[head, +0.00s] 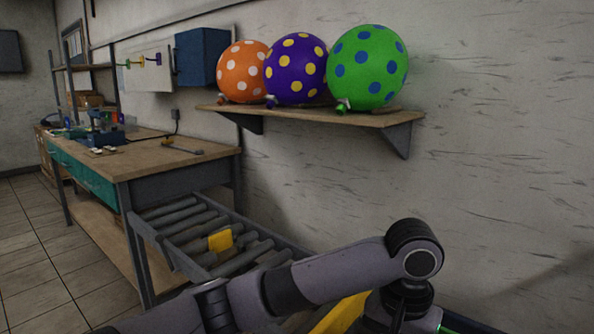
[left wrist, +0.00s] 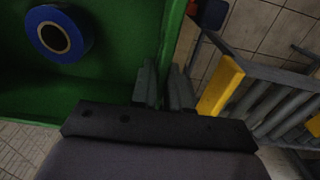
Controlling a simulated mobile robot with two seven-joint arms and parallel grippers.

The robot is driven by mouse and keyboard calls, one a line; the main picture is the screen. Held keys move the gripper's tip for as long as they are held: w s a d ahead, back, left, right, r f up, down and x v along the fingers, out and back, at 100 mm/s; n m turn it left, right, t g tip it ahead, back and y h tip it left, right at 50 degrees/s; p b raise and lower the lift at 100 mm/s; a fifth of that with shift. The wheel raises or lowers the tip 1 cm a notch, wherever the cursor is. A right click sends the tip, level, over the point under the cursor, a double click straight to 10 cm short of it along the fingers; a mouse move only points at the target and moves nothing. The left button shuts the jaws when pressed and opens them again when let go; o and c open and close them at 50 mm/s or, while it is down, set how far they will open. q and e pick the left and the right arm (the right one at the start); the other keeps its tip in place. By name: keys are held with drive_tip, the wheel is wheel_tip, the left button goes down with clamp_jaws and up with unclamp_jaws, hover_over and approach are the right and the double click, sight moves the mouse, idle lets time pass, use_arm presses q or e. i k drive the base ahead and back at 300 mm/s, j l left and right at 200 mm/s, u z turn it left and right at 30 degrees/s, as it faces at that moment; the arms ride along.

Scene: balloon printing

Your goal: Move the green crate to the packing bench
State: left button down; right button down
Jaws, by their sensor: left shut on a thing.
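The green crate (left wrist: 110,80) fills the upper left of the left wrist view, with a blue ring-shaped roll (left wrist: 59,34) inside it. My left gripper (left wrist: 166,84) is shut on the crate's side wall, one finger on each side of it. In the head view my left arm crosses the lower middle; its fingertips are out of sight, and only a small green sliver (head: 443,330) shows at the bottom edge. A wooden workbench (head: 140,158) with teal drawers stands at the left; no label shows whether it is the packing bench. My right gripper is not visible.
A roller conveyor (head: 190,232) with a yellow block runs from the bench; it also shows in the left wrist view (left wrist: 285,105). A wall shelf (head: 330,118) holds orange, purple and green dotted balloons. Tiled floor (head: 35,270) is clear at left.

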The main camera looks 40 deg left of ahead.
sight(135, 161)
drive_tip(key=k+j, duration=0.15)
drive_tip(key=j, duration=0.2)
drive_tip(key=k+j, duration=0.1)
drive_tip(key=j, duration=0.25)
drive_tip(key=k+j, duration=0.15)
drive_tip(key=j, duration=0.2)
drive_tip(key=k+j, duration=0.1)
drive_tip(key=j, duration=1.05)
drive_tip(key=k+j, duration=0.15)
drive_tip(key=j, duration=0.7)
